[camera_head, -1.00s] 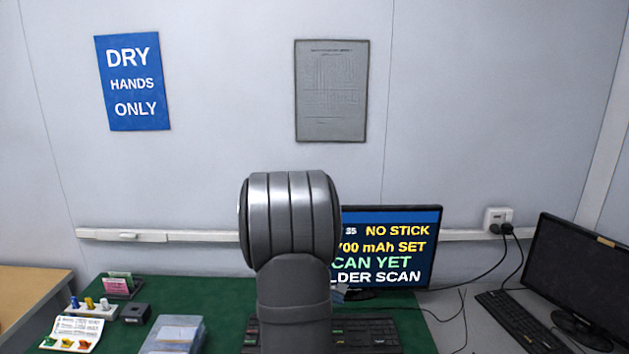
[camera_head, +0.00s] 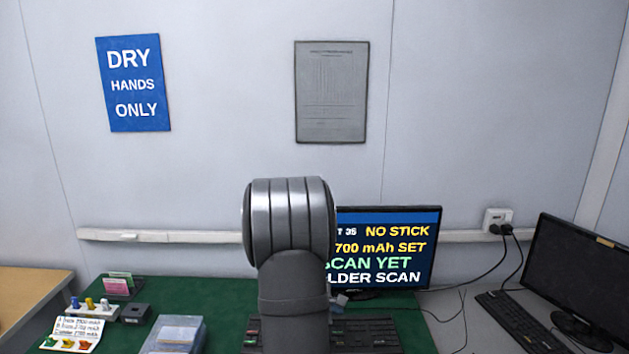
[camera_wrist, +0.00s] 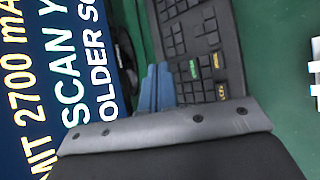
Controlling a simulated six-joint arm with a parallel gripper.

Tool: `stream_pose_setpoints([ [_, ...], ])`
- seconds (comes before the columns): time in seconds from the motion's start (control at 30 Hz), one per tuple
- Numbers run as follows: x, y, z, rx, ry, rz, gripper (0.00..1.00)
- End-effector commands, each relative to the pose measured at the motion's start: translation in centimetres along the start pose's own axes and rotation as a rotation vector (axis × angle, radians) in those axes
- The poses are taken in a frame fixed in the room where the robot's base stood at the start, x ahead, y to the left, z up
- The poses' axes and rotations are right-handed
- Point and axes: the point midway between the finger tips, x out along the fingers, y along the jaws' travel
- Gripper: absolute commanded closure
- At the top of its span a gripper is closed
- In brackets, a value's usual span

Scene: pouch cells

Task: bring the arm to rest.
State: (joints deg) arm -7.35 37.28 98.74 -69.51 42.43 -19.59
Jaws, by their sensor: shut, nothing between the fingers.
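My gripper (camera_wrist: 157,88) shows in the wrist view as two blue fingers side by side, shut with nothing between them. It is over the inner edge of a black keyboard (camera_wrist: 203,45), with the lit screen (camera_wrist: 60,80) to its left. I cannot tell its exact height above the keyboard. In the head view my raised arm stands in front of the keyboard (camera_head: 365,335) and hides part of the screen (camera_head: 390,245). The gripper is mostly hidden behind the arm there.
A green mat (camera_head: 230,300) covers the bench. On its left are a stack of clear trays (camera_head: 174,335), a small black box (camera_head: 134,314), a card with coloured pieces (camera_head: 73,335) and a pink card holder (camera_head: 118,286). A dark monitor (camera_head: 580,275) stands at right.

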Motion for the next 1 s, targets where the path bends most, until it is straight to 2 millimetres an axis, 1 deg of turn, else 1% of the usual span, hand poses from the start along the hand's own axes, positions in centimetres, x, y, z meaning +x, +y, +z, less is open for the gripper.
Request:
stream_pose_setpoints([
  [0.1, -1.6, 1.2, 1.2, 0.003, 0.001, 0.001, 1.00],
  [0.2, -2.6, 2.0, 2.1, 0.021, -0.002, -0.010, 1.00],
  [0.3, -2.2, 1.9, 2.9, 0.126, -0.012, -0.062, 1.00],
  [0.6, -2.0, 2.1, 4.7, 0.415, -0.031, -0.209, 1.00],
  [1.0, -2.6, 2.4, 5.9, 0.771, -0.031, -0.419, 1.00],
])
